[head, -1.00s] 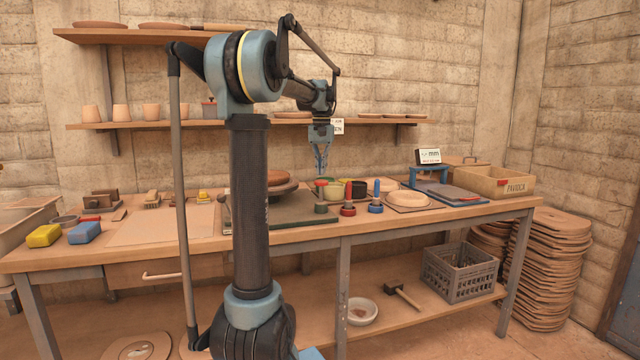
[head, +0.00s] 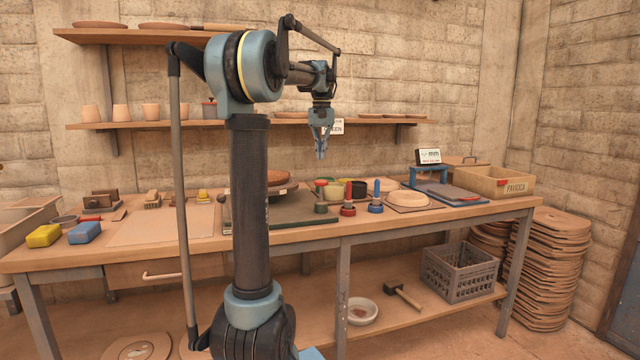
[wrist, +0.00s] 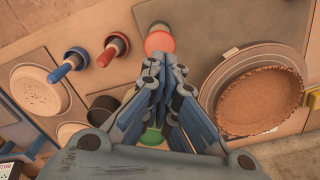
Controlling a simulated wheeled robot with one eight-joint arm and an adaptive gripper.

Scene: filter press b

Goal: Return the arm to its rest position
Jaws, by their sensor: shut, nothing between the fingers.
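My gripper (head: 321,155) hangs from my arm above the back of the workbench, pointing down. It is shut and empty, clear of everything on the bench. In the wrist view my gripper (wrist: 163,78) shows its fingertips together, with the bench things below it.
The workbench (head: 420,218) holds a brown round disc (head: 268,177), red (head: 348,200) and blue (head: 376,198) handled tools, a pale round dish (head: 408,199) and a crate marked PAVIOCA (head: 495,182). A shelf (head: 385,122) with pots runs behind my gripper. Air above the bench front is clear.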

